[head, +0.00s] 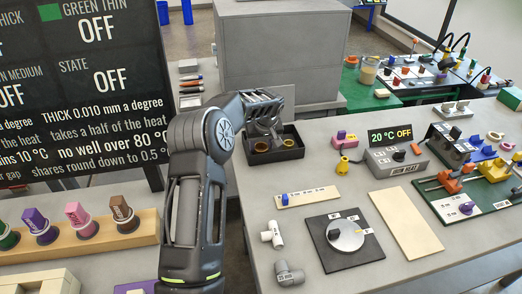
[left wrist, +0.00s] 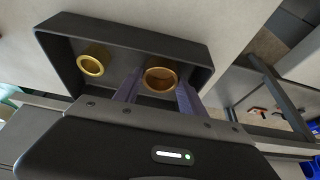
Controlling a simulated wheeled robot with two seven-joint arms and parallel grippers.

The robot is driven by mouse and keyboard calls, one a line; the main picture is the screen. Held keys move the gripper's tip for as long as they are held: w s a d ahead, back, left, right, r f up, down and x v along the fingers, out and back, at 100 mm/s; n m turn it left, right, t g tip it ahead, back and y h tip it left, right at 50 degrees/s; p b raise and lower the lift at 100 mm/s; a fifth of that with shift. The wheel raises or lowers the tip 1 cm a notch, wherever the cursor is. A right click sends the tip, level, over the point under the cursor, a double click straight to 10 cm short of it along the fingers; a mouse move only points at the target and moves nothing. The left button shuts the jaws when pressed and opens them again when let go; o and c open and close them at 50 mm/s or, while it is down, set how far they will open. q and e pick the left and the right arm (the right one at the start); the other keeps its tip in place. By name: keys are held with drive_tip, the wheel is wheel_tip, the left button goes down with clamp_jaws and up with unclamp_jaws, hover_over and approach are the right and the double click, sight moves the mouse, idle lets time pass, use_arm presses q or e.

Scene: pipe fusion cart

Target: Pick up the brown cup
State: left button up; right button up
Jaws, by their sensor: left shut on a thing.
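The brown cup (head: 122,212) stands in the wooden rack at the left of the head view, at the right end of its row. My left gripper (head: 264,134) is away from it, reaching down into a black tray (head: 291,156). In the left wrist view my left gripper (left wrist: 157,88) has its two fingers on either side of a brass ring-like piece (left wrist: 160,78) and is shut on it. The piece appears to be still inside the tray. A second brass piece (left wrist: 91,65) sits apart in the tray. My right gripper is not in view.
Pink (head: 80,216), purple (head: 38,223) and green cups share the wooden rack (head: 75,248). A large grey box (head: 270,50) stands behind the tray. A dial plate (head: 345,238), white pipe fittings (head: 272,234) and a heater box (head: 398,158) lie to the right.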

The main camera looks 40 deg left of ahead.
use_arm(q)
wheel_tip(320, 180, up, 10)
drive_tip(key=b, duration=0.2)
idle(0.4)
drive_tip(key=shift+d, duration=0.1)
idle(0.4)
drive_tip(key=s+d+m+h, duration=0.1)
drive_tip(key=s+d+m, duration=0.2)
drive_tip(key=d, duration=0.7)
drive_tip(key=s+d+f+m+t+h, duration=0.1)
drive_tip(key=s+d+m, duration=0.2)
drive_tip(key=d, duration=0.8)
drive_tip(key=s+d+f+m+h, duration=0.1)
drive_tip(key=s+d+m, duration=0.2)
drive_tip(key=d, duration=0.8)
drive_tip(key=shift+s+d+m+t, duration=0.2)
drive_tip(key=shift+m+t, duration=0.2)
drive_tip(key=shift+m, duration=0.2)
